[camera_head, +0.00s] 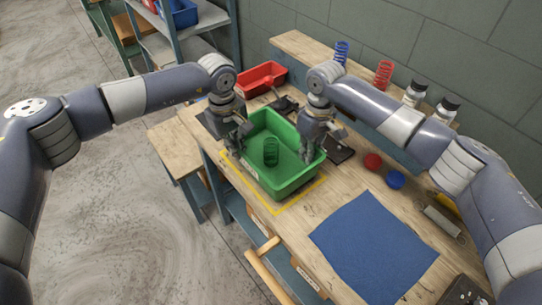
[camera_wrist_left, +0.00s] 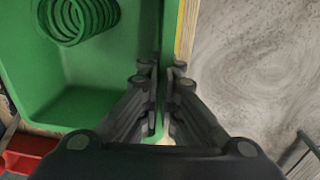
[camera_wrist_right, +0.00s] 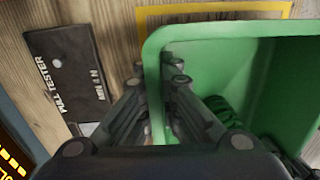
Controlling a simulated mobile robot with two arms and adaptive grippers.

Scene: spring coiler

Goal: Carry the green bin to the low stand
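Whether the bin is lifted cannot be told.
A red bin (camera_head: 262,77) stands behind. A blue mat (camera_head: 372,247) lies at the front right, with red (camera_head: 373,161) and blue (camera_head: 396,180) round items nearby. A dark tester (camera_wrist_right: 68,72) lies beside the bin. Open floor (camera_head: 130,235) lies to the left.

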